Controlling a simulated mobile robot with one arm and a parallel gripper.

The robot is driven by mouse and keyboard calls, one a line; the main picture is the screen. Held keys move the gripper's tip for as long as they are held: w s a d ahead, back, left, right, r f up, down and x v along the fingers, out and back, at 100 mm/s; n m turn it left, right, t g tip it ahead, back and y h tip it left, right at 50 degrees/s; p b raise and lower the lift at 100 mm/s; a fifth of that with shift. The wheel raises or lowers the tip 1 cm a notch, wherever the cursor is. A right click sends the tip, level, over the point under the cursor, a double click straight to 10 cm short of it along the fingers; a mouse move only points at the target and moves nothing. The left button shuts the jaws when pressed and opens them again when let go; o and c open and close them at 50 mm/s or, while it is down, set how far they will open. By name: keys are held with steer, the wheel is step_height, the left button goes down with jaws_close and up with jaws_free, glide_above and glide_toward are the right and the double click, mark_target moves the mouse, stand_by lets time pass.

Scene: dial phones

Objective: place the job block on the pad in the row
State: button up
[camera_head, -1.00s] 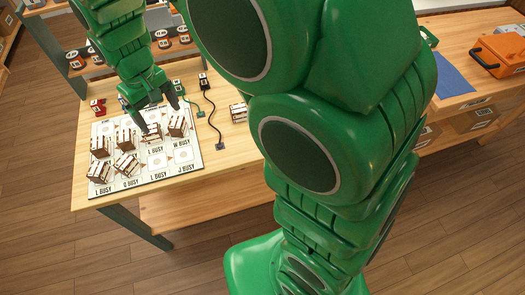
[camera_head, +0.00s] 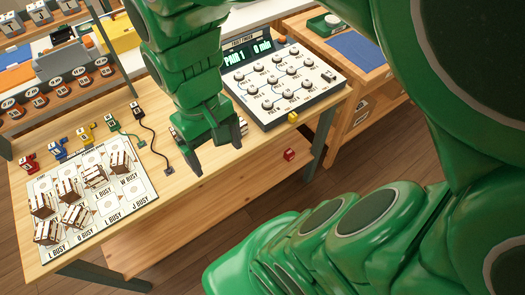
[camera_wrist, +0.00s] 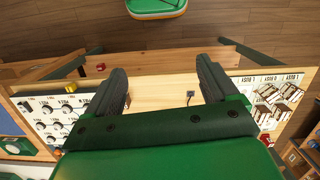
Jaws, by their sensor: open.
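Several brown-and-white job blocks (camera_head: 95,175) stand on the left part of the white pad board (camera_head: 136,203); they also show at the right of the wrist view (camera_wrist: 285,97). The two right pads of the board's front row, (camera_head: 109,207) and (camera_head: 135,190), look bare. My gripper (camera_head: 215,158) is open above the bench, right of the board. Another brown-and-white block (camera_head: 243,126) is mostly hidden behind my gripper in the head view.
A dial console (camera_head: 283,82) with a lit screen stands to the right, with a yellow cube (camera_head: 292,117) at its front edge. A red cube (camera_head: 289,155) lies lower down. Cabled plugs (camera_head: 169,170) lie between board and gripper.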

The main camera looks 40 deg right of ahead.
steer(key=s+d+m, duration=0.1)
steer(key=s+d, duration=0.1)
steer(key=s, duration=0.3)
steer(key=shift+s+d, duration=0.25)
steer(key=shift+d, duration=0.05)
steer(key=shift+o, duration=0.3)
